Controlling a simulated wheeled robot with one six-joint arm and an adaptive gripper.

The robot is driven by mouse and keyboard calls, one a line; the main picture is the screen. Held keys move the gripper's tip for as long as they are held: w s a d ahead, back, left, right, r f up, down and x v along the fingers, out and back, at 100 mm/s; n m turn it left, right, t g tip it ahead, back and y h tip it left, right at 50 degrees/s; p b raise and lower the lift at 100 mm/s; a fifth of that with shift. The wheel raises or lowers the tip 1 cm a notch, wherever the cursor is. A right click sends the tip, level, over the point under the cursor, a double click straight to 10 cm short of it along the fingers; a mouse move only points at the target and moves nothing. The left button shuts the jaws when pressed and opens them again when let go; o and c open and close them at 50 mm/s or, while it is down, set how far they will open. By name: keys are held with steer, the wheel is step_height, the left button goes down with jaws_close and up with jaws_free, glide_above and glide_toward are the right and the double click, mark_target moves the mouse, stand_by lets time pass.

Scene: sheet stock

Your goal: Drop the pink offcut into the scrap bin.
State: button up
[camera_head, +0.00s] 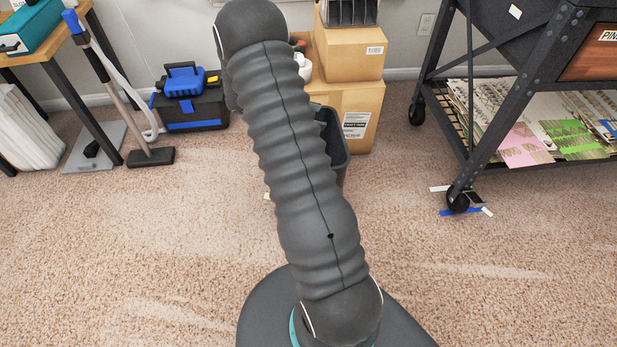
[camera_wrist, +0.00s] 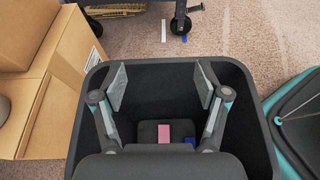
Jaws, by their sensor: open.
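The scrap bin (camera_wrist: 260,122) is a dark, open-topped bin and fills most of the wrist view. In the head view the bin (camera_head: 341,152) is partly hidden behind my arm. My gripper (camera_wrist: 163,88) is over the bin mouth, with its two fingers wide apart and nothing between the pads. A small pink piece (camera_wrist: 164,133), which looks like the pink offcut, shows low inside the bin, apart from the fingers. My gripper's body covers part of the bin's near side. The gripper is hidden in the head view.
Cardboard boxes (camera_wrist: 58,100) stand close on the left of the bin in the wrist view. A small blue piece (camera_wrist: 188,141) shows near the pink one. A wheeled rack (camera_head: 462,125) with printed sheets stands right in the head view. The carpet (camera_head: 480,280) in front is clear.

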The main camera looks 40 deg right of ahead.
steer(key=shift+a, duration=0.1)
steer(key=v, duration=1.2)
